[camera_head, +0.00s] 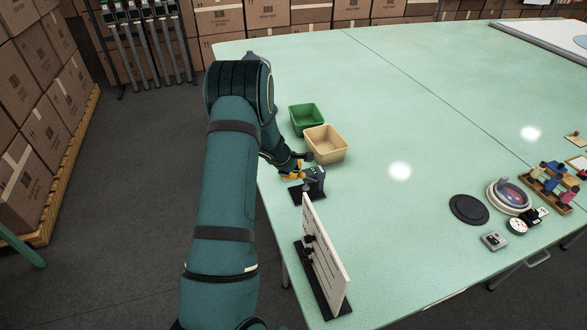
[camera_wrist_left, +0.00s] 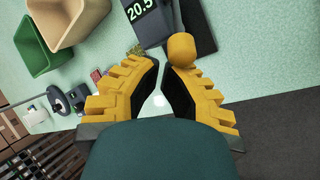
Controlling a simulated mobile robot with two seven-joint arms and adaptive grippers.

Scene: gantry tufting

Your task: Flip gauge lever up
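The gauge (camera_head: 315,178) is a small dark grey device on a black base near the table's left edge. In the left wrist view, the gauge (camera_wrist_left: 148,27) shows at the top with a display reading 20.5. A round orange-yellow knob (camera_wrist_left: 181,48), seemingly the lever's end, sits beside the gauge body. My left gripper (camera_wrist_left: 161,66) has yellow ribbed fingers with black pads; their tips nearly meet and hold nothing visible. The knob shows just past the right fingertip; I cannot tell if they touch. In the head view, my left gripper (camera_head: 292,177) is at the gauge's left side, partly hidden.
A tan bin (camera_head: 326,144) and a green bin (camera_head: 306,118) stand behind the gauge. An upright white board (camera_head: 325,262) on a black base stands in front. A black disc (camera_head: 468,209) and several small items lie to the right. The table (camera_head: 420,130) is clear between.

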